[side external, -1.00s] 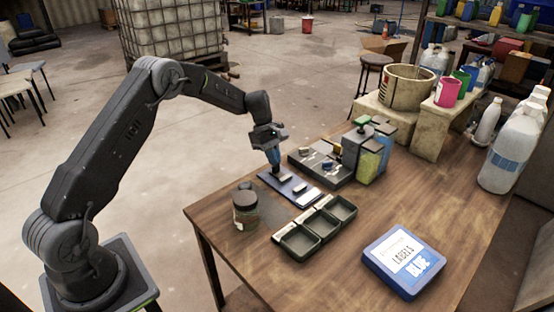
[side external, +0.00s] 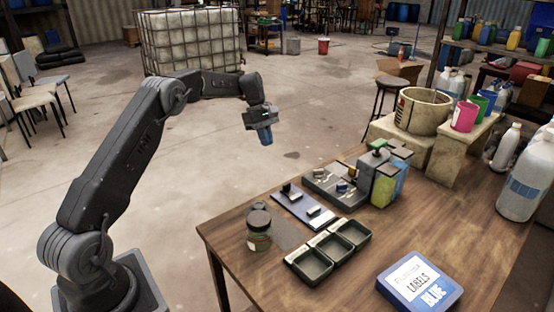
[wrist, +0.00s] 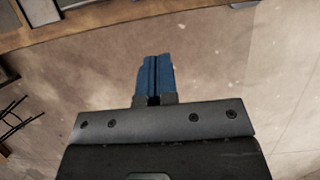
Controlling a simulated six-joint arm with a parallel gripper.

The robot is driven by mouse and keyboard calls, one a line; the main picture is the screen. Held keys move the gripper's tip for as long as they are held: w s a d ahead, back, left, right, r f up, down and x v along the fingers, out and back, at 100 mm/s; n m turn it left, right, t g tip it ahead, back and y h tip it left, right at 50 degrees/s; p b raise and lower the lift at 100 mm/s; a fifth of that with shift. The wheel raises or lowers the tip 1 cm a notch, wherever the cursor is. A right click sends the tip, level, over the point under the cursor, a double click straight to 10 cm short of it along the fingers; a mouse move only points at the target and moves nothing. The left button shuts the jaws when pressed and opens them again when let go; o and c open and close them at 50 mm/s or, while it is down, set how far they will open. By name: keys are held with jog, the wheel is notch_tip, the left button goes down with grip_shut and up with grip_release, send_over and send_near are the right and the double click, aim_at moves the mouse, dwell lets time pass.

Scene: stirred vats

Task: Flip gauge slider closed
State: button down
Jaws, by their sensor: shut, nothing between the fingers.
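A flat blue-grey plate (side external: 302,207) lies on the table and looks like the gauge. My gripper (side external: 266,138) hangs in the air beyond the table's back left edge, above the floor and well clear of the plate. Its blue fingers (wrist: 154,62) are together and hold nothing in the wrist view.
A lidded jar (side external: 259,230) stands left of the plate. Three open trays (side external: 328,249) lie in front. A labels box (side external: 420,289) is at the front. Air around my gripper is clear.

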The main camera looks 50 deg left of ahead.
send_near(290, 191)
jog(key=a+f, duration=0.4)
jog(key=d, duration=0.3)
jog(key=shift+s+d+f, duration=0.15)
jog(key=shift+f, duration=0.05)
jog(key=shift+d, duration=0.45)
